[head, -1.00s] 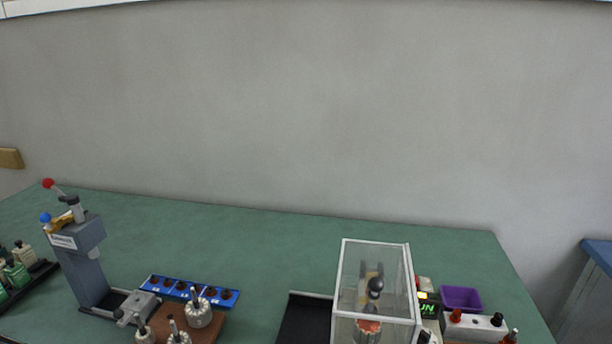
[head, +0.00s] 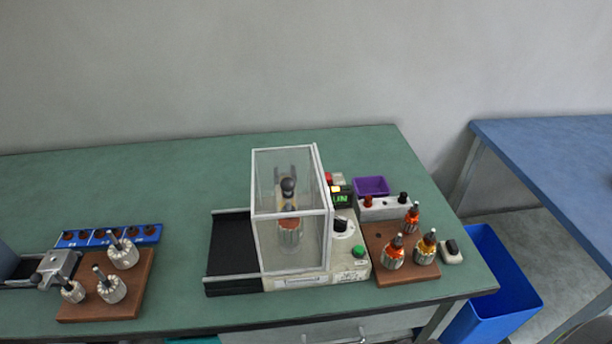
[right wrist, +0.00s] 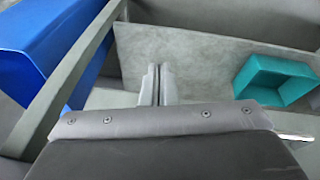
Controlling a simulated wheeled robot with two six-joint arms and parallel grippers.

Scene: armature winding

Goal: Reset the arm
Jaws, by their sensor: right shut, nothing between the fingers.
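My right gripper (right wrist: 159,84) shows in the right wrist view with its two fingers together and nothing between them. It points down toward the area by the bench, apart from any object. Neither gripper shows in the head view. A winding machine (head: 345,268) with a clear guard box (head: 268,228) stands on the green bench. An armature with orange-red winding (head: 289,233) is upright inside the guard. Its display shows green letters that seem to read "RUN".
A wooden board (head: 405,285) holds several wound armatures; another board (head: 135,296) holds bare ones. A purple bin (head: 371,187) and blue tray (head: 110,235) sit on the bench (head: 180,180). A blue bin (head: 500,290) is on the floor. A teal box (right wrist: 275,78) shows in the wrist view.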

